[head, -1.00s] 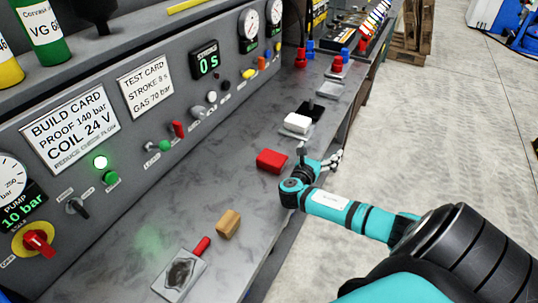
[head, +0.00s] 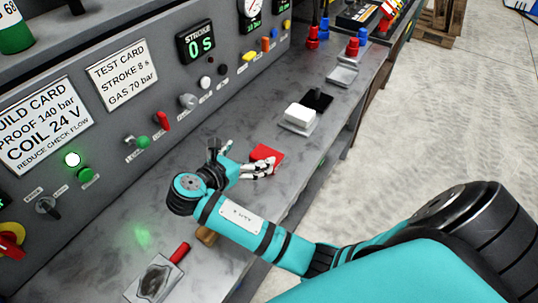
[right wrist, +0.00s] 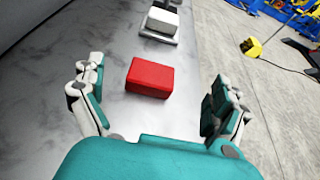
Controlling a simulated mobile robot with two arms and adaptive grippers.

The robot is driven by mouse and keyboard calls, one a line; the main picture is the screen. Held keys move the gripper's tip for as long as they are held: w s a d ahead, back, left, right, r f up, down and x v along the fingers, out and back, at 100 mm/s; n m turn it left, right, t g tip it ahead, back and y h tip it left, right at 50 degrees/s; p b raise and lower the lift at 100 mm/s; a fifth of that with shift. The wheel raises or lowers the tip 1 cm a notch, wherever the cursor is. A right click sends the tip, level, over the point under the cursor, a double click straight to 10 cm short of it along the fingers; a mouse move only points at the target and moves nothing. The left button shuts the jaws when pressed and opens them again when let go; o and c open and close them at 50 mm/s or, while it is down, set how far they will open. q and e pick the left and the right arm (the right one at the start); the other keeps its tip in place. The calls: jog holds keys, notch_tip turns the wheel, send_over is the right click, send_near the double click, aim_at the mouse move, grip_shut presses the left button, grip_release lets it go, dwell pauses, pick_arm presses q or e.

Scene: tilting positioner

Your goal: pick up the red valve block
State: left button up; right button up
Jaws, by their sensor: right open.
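The red valve block (head: 267,153) lies on the grey bench top. My right gripper (head: 258,168) is just in front of it in the head view and partly overlaps it. In the right wrist view the red valve block (right wrist: 150,77) lies ahead of my open right gripper (right wrist: 160,95), nearer the left finger. Its top and near side show there. The fingers are spread wide with nothing between them, and neither visibly touches the block. My left gripper is in neither view.
A white block (head: 300,115) on a grey plate stands beyond the red one. A wooden block (head: 206,236) is partly hidden by my right arm. A grey plate with a red handle (head: 155,280) lies at the near end. The control panel (head: 120,110) rises along the left.

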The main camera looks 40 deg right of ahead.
send_near(266, 155)
jog(key=shift+w+d, duration=0.1)
jog(key=shift+d, duration=0.2)
jog(key=shift+d+f, duration=0.15)
jog(key=shift+f, duration=0.1)
jog(key=shift+w+d+f, duration=0.1)
jog(key=shift+d+f, duration=0.05)
jog(key=p+x, duration=0.1)
jog(key=x, duration=0.6)
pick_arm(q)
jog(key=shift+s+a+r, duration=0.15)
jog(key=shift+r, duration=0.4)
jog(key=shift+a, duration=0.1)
pick_arm(e)
jog(key=shift+c, duration=1.4)
jog(key=c, duration=1.1)
jog(key=shift+w, duration=0.1)
jog(key=shift+c, duration=0.6)
